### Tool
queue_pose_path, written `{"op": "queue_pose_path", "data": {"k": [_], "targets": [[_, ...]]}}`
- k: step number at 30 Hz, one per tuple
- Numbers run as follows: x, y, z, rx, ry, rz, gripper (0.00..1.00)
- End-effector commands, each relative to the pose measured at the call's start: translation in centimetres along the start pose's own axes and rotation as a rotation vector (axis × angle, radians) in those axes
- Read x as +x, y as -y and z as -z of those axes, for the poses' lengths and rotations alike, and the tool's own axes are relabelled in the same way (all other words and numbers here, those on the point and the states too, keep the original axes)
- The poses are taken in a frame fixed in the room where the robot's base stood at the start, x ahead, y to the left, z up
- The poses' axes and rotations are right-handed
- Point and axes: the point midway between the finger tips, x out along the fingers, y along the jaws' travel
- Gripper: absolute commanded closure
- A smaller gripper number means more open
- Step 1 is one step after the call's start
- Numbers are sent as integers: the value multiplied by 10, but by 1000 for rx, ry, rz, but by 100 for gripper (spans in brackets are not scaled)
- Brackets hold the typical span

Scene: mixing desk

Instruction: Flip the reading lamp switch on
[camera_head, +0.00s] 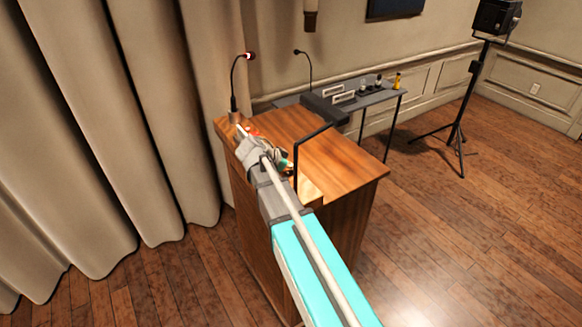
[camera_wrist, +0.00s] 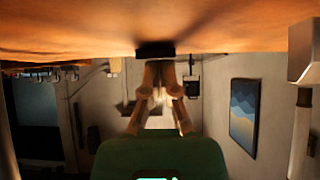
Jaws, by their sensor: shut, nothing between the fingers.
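The reading lamp (camera_head: 297,160) looks like a thin black post with a bent-over arm, standing on the wooden lectern (camera_head: 345,172). My gripper (camera_head: 244,132) is low over the lectern's left part, left of the lamp post. In the wrist view my gripper (camera_wrist: 160,68) has its fingers together, with nothing seen between them. A small dark block (camera_wrist: 155,49) shows at the fingertips against the orange-brown wood. It may be the lamp switch; I cannot tell whether the fingers touch it or which way it is set. In the head view my gripper and arm hide that spot.
A gooseneck microphone (camera_head: 234,85) with a red ring stands at the lectern's back left corner, close to my gripper. Behind is a grey side table (camera_head: 375,97) with small items. Curtains (camera_head: 110,110) hang at left.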

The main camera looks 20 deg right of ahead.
Motion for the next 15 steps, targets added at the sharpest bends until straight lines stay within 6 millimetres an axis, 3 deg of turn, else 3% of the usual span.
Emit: {"op": "queue_pose_path", "data": {"k": [15], "targets": [[-15, 2, -13, -6, 0, 6, 100]]}}
